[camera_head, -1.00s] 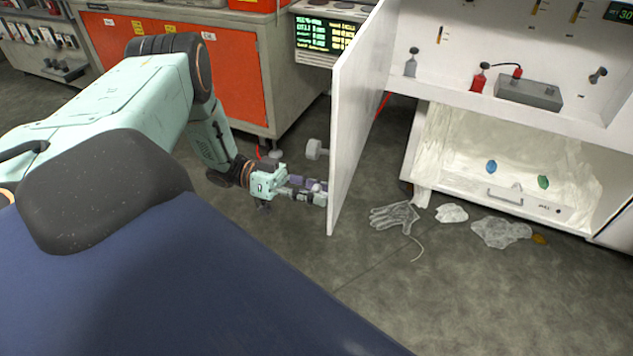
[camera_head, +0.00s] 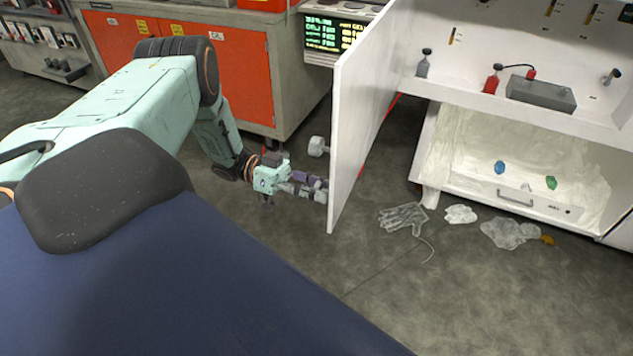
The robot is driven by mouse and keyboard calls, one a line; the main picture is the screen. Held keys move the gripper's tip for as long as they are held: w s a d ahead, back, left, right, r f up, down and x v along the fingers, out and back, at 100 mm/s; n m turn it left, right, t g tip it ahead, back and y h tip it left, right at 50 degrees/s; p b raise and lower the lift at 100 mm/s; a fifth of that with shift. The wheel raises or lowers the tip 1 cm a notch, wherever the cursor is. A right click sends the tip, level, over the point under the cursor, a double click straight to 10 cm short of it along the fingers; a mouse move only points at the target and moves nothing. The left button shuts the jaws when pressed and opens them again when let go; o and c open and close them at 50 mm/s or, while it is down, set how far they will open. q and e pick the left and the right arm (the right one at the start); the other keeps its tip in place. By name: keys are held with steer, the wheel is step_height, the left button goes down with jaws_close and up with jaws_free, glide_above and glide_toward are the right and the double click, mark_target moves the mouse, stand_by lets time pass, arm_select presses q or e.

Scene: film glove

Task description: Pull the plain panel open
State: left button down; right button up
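The plain white panel (camera_head: 362,115) is a door standing wide open, swung out to the left of the white cabinet (camera_head: 519,117). A pale knob-like handle (camera_head: 318,146) sticks out from its left face. My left gripper (camera_head: 318,190) is at the panel's lower free edge, below the handle. Its fingertips meet or overlap the panel edge; I cannot tell whether they touch it or what lies between them. My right gripper is not in view.
Inside the cabinet are a grey box (camera_head: 541,93), red bottle (camera_head: 491,83) and lower drawer (camera_head: 515,198). A clear glove (camera_head: 403,217) and crumpled film (camera_head: 509,232) lie on the floor. An orange-doored cabinet (camera_head: 233,75) stands behind my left arm.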

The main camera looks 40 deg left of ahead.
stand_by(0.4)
arm_select(q)
steer(key=c, duration=0.9)
jaws_free()
steer(key=shift+a, duration=0.15)
steer(key=v, duration=1.1)
steer(key=shift+s+a, duration=0.2)
steer(key=shift+a, duration=0.15)
steer(key=shift+r, duration=0.1)
